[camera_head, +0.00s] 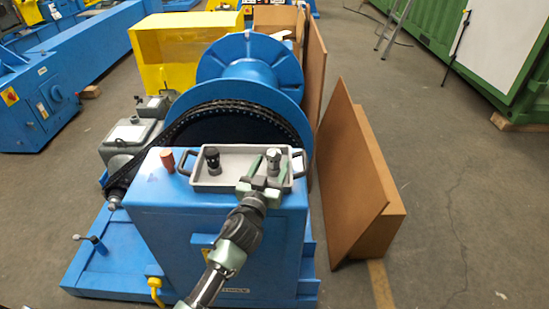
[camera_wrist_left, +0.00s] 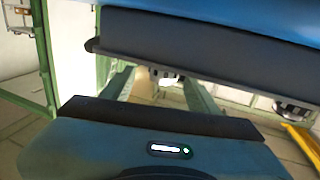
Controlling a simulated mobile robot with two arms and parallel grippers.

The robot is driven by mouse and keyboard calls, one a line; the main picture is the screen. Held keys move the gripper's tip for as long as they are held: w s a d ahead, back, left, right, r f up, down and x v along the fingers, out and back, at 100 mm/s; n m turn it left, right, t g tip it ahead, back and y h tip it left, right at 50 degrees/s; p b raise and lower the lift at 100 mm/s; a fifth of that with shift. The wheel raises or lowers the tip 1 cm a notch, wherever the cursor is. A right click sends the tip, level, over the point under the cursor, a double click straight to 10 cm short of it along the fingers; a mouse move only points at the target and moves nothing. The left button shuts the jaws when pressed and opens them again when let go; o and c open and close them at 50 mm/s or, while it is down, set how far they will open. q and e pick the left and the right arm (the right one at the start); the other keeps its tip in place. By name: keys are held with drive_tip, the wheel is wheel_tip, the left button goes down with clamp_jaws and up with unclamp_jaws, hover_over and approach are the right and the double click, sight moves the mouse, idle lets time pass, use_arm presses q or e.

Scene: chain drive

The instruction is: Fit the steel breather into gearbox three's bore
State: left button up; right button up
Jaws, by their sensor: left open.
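A small steel-and-dark fitting (camera_head: 273,160), which looks like the steel breather, stands upright at the right end of a grey tray (camera_head: 235,182). My left gripper (camera_head: 262,170) is open, with its green fingers either side of this fitting. In the left wrist view, which is upside down, the fitting (camera_wrist_left: 165,76) shows between the spread fingers; contact cannot be told. A black-topped fitting (camera_head: 211,158) stands in the tray's left half and also shows in the left wrist view (camera_wrist_left: 293,108). Which housing is gearbox three, and its bore, I cannot tell. My right gripper is out of view.
The two-handled tray sits on a blue cabinet (camera_head: 170,225), with a red-brown plug (camera_head: 167,160) at its left. Behind are a chain (camera_head: 235,105) and a blue drum (camera_head: 250,62). Grey housings (camera_head: 132,132) stand left.

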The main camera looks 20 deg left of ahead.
sight(272, 160)
use_arm(q)
drive_tip(key=w, duration=0.4)
drive_tip(key=shift+a+f, duration=0.1)
drive_tip(key=shift+a, duration=0.25)
drive_tip(key=shift+w+f, duration=0.1)
drive_tip(key=shift+w, duration=0.25)
clamp_jaws()
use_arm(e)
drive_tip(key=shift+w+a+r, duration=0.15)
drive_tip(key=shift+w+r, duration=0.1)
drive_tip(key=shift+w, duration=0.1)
